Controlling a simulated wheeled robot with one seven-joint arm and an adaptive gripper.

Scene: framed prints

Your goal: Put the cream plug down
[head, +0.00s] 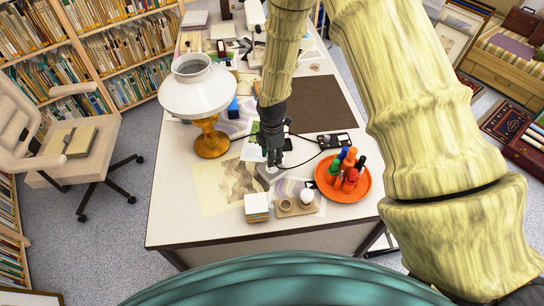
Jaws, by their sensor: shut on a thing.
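My gripper (272,160) points down over the near half of the white desk (170,225). Its dark fingers are shut. The cream plug between them is too small and too covered by the fingers to make out. A small pale grey block (267,178) shows right below the fingertips; I cannot tell whether they touch it. A printed sheet (215,187) lies left of the gripper.
An orange tray (360,190) with several bottles stands to the right. A stack of cards (257,208) and a small wooden tray (300,211) sit near the front edge. A white-shaded lamp (199,90) stands left.

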